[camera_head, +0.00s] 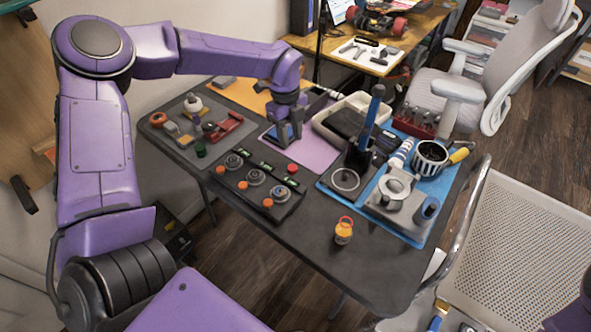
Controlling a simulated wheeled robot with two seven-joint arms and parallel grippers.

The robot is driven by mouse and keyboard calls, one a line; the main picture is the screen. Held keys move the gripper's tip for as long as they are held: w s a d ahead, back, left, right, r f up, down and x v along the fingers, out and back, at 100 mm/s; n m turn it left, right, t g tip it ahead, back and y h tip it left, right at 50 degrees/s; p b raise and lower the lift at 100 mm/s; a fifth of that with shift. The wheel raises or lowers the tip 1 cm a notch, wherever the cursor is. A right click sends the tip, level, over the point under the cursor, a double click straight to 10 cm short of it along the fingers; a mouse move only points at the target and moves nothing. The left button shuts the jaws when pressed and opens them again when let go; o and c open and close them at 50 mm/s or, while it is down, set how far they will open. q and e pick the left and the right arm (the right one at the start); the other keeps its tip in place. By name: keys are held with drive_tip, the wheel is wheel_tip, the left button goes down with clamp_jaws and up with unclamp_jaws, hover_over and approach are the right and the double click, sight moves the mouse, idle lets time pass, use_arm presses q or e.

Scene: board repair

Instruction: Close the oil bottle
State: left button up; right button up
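A small amber bottle (343,234) with a red ring-like part at its top stands upright near the front edge of the dark table, and is probably the oil bottle. I cannot tell whether the red part is a seated cap. My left gripper (284,138) points down over the purple mat (316,157), behind and to the left of the bottle and well apart from it. Its fingers are small here, and I cannot tell whether they are open or hold anything. My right gripper is not in view.
A dark tray (262,213) with several round parts lies left of the bottle. Blue mats (412,236) carry a dark stand (367,140) and a striped mug (430,158) at the right. A grey mat (177,141) lies at the left. The table around the bottle is clear.

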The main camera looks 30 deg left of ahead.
use_arm(q)
hover_over(293, 168)
drive_tip(key=f, duration=0.5)
drive_tip(key=shift+w+a+p, duration=0.25)
drive_tip(key=shift+a+p, duration=0.05)
drive_tip(key=shift+a, duration=0.05)
drive_tip(key=shift+s, duration=0.1)
wheel_tip(293, 168, down, 5)
drive_tip(key=shift+d+f+p, duration=0.15)
drive_tip(key=shift+p, duration=0.5)
drive_tip(key=shift+s, duration=0.1)
